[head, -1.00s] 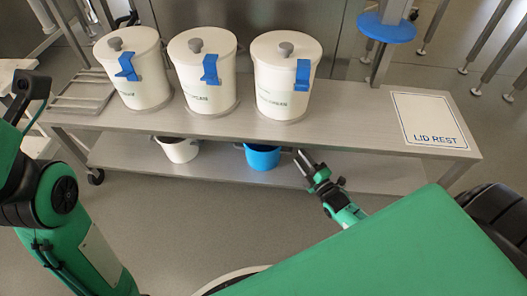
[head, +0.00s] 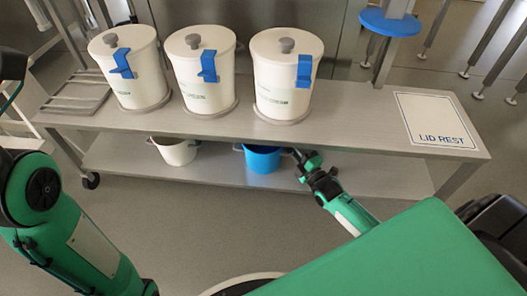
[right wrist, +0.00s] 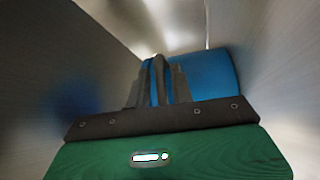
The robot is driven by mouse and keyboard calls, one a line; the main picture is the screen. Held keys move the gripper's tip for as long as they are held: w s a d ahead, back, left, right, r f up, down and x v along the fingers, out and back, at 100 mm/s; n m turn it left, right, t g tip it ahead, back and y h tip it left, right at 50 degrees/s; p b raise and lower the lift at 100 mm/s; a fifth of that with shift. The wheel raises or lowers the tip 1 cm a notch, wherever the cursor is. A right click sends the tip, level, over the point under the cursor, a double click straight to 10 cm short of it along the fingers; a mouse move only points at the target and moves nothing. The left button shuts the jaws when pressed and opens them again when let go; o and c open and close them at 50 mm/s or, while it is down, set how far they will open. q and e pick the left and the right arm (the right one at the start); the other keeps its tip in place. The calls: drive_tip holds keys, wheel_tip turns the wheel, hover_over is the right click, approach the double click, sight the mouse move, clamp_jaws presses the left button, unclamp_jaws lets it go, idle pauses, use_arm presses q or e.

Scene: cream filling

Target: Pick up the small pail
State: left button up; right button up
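A blue pail (head: 262,160) stands on the lower shelf under the bench, its top partly hidden by the bench top. A white pail (head: 175,152) of similar size stands on the same shelf to its left. My right gripper (head: 297,156) is at the right side of the blue pail, by its rim or side handle. In the right wrist view, the fingers (right wrist: 160,75) point at the blue pail (right wrist: 208,78) with only a narrow gap between them. Whether they grip its handle is unclear. My left arm shows at the left; its gripper is out of frame.
Three lidded white containers (head: 285,75) with blue clips stand on the bench top (head: 355,115). A "LID REST" mat (head: 436,120) lies at its right end and a wire rack (head: 75,98) at its left. The bench top hangs closely over the pails.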

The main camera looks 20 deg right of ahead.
clamp_jaws()
drive_tip(key=shift+r, duration=0.15)
